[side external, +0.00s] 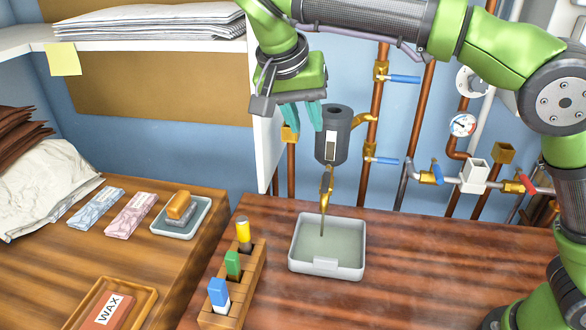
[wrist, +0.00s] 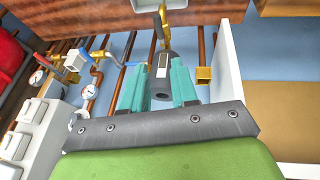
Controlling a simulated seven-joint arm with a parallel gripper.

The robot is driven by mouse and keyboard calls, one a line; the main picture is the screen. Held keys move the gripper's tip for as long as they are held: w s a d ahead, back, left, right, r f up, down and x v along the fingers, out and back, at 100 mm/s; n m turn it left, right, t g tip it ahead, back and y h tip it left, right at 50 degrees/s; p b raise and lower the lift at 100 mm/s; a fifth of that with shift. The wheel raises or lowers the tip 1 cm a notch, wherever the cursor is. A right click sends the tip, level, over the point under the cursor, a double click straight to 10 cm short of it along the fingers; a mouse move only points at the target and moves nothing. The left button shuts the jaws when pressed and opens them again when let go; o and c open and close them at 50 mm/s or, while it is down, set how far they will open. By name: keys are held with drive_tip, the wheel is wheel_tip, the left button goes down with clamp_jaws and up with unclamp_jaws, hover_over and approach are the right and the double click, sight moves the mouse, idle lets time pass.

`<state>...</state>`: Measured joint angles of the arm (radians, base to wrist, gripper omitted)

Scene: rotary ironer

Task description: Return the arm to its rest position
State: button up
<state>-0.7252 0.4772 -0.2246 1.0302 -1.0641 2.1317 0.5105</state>
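My gripper (side external: 305,126) is at the end of my green arm, in the upper middle of the side view, high above the table. Its two teal fingers point down and stand apart, with nothing seen held between them. In the wrist view my gripper (wrist: 160,64) also shows its fingers apart. A dark grey cylinder (side external: 344,148) with a pale label is just right of the fingers in the side view. The cylinder (wrist: 162,84) shows between the fingers in the wrist view, seemingly beyond them. I cannot tell its exact distance.
A brass spout (side external: 326,185) hangs below the cylinder, over a grey tray (side external: 293,250). A wooden rack (side external: 248,278) holds coloured sticks. Copper pipes (side external: 421,110) and valves line the back wall. A white shelf (side external: 150,38) is left of my gripper.

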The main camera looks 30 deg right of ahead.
idle(0.3)
drive_tip(key=s+d+f+n+t+y, duration=0.2)
drive_tip(key=s+d+f+y, duration=0.1)
drive_tip(key=s+d, duration=0.4)
drive_tip(key=s+d+f+n+t+y, duration=0.2)
drive_tip(key=s+d+f+t+y, duration=0.1)
drive_tip(key=s+d, duration=0.5)
drive_tip(key=s+f, duration=0.1)
drive_tip(key=s, duration=0.2)
drive_tip(key=shift+s+d+f+n+t+y, duration=0.2)
drive_tip(key=shift+n+t+y, duration=0.1)
drive_tip(key=shift+n+y, duration=0.1)
